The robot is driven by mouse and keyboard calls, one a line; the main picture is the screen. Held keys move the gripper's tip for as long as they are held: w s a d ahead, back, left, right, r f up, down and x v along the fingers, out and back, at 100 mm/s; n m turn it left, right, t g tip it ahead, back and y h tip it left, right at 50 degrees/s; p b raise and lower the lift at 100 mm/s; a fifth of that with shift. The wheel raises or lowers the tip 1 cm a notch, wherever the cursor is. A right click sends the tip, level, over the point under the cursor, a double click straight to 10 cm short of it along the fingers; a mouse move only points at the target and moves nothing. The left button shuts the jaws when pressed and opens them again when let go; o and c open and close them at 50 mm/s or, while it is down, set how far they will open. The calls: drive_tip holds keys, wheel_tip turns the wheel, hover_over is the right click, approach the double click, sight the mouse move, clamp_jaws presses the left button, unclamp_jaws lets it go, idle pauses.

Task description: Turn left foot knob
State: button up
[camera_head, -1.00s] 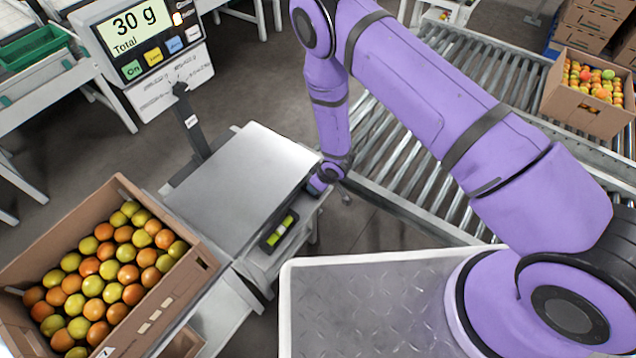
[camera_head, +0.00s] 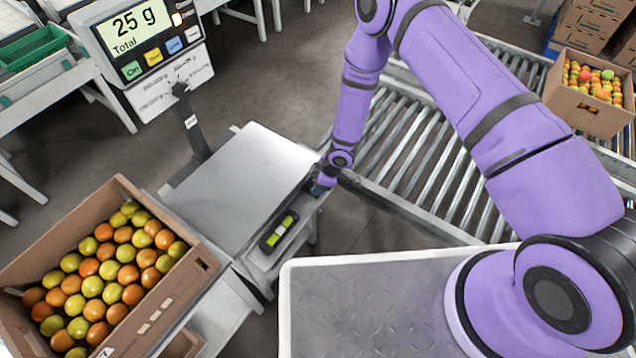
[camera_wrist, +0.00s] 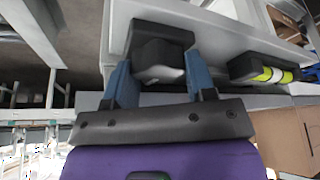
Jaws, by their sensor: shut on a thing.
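The bench scale has a bare metal plate (camera_head: 245,190) and a display (camera_head: 140,38) that reads 25 g. A spirit level (camera_head: 280,231) with a yellow-green vial sits at the scale's near edge; it also shows in the wrist view (camera_wrist: 265,70). My gripper (camera_head: 320,188) is at the scale's corner beyond the level. In the wrist view, the blue fingers of my gripper (camera_wrist: 158,78) are shut on a dark foot knob (camera_wrist: 160,54) under the scale's edge. The knob is mostly hidden by my gripper in the head view, and the bubble is too small to read.
A carton (camera_head: 205,258) of red and yellow-green tomatoes stands left of the scale. A roller conveyor (camera_head: 420,150) runs behind my arm, with another tomato carton (camera_head: 585,108) at its right. Bare floor (camera_head: 365,225) shows between scale and conveyor.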

drive_tip(key=shift+n, duration=0.3)
drive_tip(key=o, duration=0.9)
drive_tip(key=shift+w, duration=0.1)
